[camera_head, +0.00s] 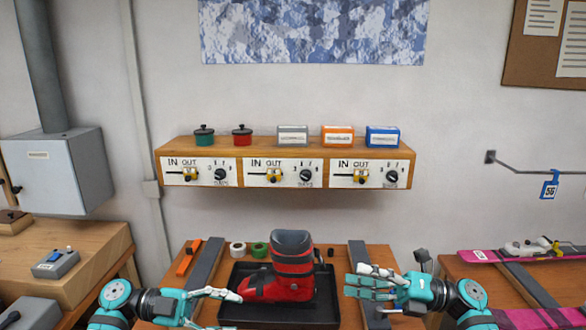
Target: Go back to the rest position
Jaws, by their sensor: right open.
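My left gripper (232,294) reaches in from the lower left, its fingertips close to the toe of a red and dark grey ski boot (290,268). I see its fingers nearly edge-on, so their opening does not show, and I cannot tell whether they touch the boot. My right gripper (358,281) is open, its fingers pointing left, to the right of the boot. No object shows between its fingers. The boot stands upright in a black tray (325,310) on the wooden bench (378,255).
Grey bars (207,258) lie on both sides of the tray. An orange tool (186,262) and tape rolls (238,249) lie at the back left. A wooden shelf (280,147) with three dial panels hangs above. A pink ski (490,255) lies on the right bench.

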